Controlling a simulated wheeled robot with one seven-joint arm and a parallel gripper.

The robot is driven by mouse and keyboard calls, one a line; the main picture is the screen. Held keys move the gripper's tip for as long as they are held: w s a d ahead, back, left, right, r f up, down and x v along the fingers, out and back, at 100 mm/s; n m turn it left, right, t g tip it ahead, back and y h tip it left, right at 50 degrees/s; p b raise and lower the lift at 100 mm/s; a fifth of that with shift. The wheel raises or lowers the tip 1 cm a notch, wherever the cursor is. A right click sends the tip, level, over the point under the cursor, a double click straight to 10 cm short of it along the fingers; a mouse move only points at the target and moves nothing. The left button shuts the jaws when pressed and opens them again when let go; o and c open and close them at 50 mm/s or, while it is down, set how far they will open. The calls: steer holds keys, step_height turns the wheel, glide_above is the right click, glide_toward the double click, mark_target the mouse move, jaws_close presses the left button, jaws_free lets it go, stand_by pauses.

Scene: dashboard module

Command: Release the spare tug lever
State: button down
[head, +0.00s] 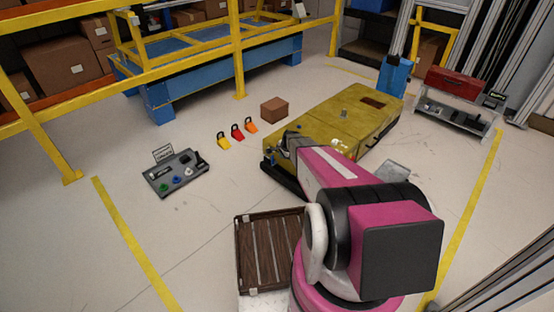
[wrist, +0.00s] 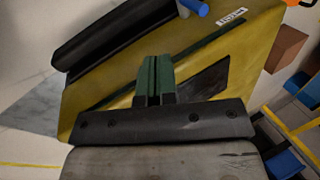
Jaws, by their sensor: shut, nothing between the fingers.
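The yellow tug (head: 340,120) is a low flat vehicle on the floor, with a black bumper (head: 284,180) at its near end. It fills much of the wrist view (wrist: 100,100), where a white label (wrist: 232,17) lies on its edge. A blue cylinder on a grey base (wrist: 193,7) is cut off at the top of that view; I cannot tell whether it is the lever. My gripper (wrist: 154,62) is shut and empty, its dark green fingers together over the yellow surface. I cannot tell whether they touch it. In the head view my arm hides the fingers.
A dark panel (head: 175,175) with coloured controls and a small sign lies left. A slatted brown crate (head: 240,265) stands near my base. A red toolbox (head: 455,82) stands right.

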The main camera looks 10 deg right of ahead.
glide_toward(273, 163)
step_height(273, 163, down, 4)
steer(key=s+d, duration=0.1)
steer(key=s, duration=0.1)
steer(key=w, duration=0.1)
steer(key=w+a, duration=0.1)
steer(key=w, duration=0.1)
steer(key=shift+w+a, duration=0.25)
steer(key=shift+w, duration=0.05)
steer(key=shift+w+a+g, duration=0.15)
steer(key=shift+g, duration=0.15)
